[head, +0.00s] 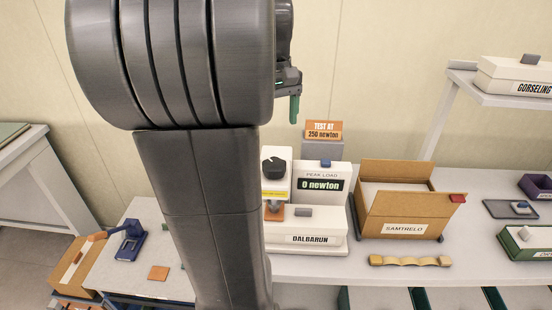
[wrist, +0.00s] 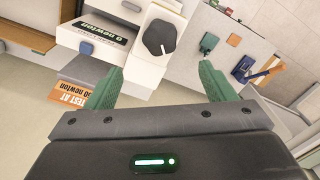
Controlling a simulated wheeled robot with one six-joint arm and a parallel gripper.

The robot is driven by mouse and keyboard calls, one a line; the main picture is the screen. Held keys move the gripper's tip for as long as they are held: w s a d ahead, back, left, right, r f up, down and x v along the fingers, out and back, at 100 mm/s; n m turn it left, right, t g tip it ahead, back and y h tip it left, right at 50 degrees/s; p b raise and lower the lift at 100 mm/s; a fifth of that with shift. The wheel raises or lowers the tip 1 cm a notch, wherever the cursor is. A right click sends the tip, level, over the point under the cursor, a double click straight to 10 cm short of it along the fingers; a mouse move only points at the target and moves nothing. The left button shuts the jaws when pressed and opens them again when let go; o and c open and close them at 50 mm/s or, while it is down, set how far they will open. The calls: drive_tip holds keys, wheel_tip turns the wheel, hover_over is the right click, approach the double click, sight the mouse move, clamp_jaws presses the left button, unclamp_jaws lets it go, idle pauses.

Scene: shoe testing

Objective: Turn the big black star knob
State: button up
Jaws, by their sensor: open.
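The big black star knob (head: 273,168) is on the upper front of the white tester (head: 330,222), left of the display that reads "0 newton". In the wrist view the knob (wrist: 160,38) shows at the upper middle, with a white mark on its edge. My gripper (wrist: 155,82) has its two green fingers spread apart with nothing between them, and the knob lies beyond the fingertips. In the head view my gripper (head: 294,108) hangs above and slightly right of the knob, clear of it. My arm covers the tester's left side there.
An orange sign (head: 324,130) reading "TEST AT 250 newton" stands behind the tester. An open cardboard box (head: 405,227) labelled "SAMTRELO" stands to its right, with a wavy tan piece (head: 410,261) before it. A blue device (head: 131,240) is on the left table.

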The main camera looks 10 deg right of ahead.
sight(274, 163)
wheel_tip(274, 163, down, 12)
drive_tip(key=shift+f+p, duration=0.1)
drive_tip(key=shift+p, duration=0.2)
drive_tip(key=c, duration=1)
